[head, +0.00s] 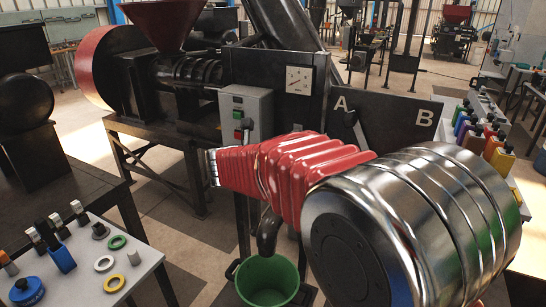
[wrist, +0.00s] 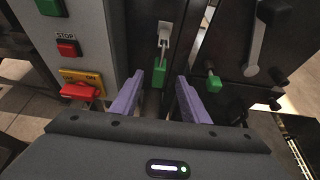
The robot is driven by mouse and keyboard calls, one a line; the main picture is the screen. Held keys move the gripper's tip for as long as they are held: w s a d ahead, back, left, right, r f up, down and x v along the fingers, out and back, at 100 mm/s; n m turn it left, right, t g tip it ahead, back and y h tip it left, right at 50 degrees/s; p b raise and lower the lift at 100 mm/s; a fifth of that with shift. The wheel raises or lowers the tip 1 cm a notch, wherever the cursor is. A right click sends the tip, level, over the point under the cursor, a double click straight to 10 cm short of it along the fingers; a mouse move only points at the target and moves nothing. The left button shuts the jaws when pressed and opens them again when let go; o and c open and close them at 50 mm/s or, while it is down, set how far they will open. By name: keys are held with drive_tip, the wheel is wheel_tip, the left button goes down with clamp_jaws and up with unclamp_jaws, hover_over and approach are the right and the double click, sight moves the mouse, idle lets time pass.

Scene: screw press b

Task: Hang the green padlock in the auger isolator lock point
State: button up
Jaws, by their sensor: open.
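In the wrist view, the green padlock (wrist: 160,73) hangs upright on the dark panel, below a pale metal fitting (wrist: 164,42). I cannot tell whether its shackle is closed or exactly how it passes through the fitting. My gripper (wrist: 160,82) is open, its two purple fingers on either side of the line to the padlock. The padlock appears beyond the fingertips and apart from them. A red rotary handle (wrist: 81,91) on a yellow plate marked ON is to the left, on the grey control box. In the head view my arm hides the gripper and padlock.
The grey control box (head: 246,114) has green and red buttons. A green-ended part (wrist: 213,83) and a grey lever (wrist: 256,50) are right of the padlock. A green bucket (head: 268,281) stands below. A side table (head: 75,262) holds small items.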

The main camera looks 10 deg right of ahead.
drive_tip(key=x, duration=0.9)
drive_tip(key=shift+w+d, duration=0.15)
clamp_jaws()
idle(0.7)
